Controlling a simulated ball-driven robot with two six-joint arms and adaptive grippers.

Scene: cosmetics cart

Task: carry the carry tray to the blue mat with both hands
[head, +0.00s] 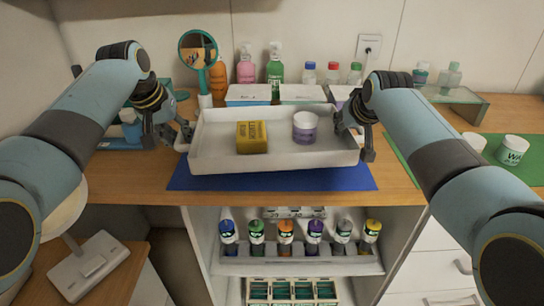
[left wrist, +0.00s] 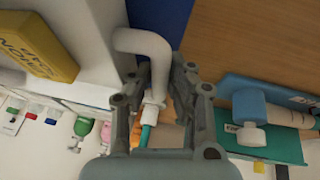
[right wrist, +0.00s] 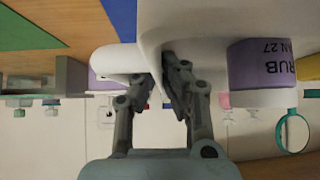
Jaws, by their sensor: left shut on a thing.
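The white carry tray (head: 225,165) is over the rear part of the blue mat (head: 275,181); I cannot tell whether it touches the mat. It holds a yellow soap box (head: 252,137) and a purple-and-white scrub jar (head: 305,127). My left gripper (head: 181,136) is shut on the tray's left handle, a white bent bar (left wrist: 148,45) in the left wrist view. The mat's rear is hidden beneath the tray.
Behind the tray stand a round mirror (head: 198,50), pump bottles (head: 275,68) and several small capped bottles. A green mat (head: 432,168) with white jars (head: 512,150) lies on the right. A shelf of bottles (head: 285,246) is below the counter's front edge.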

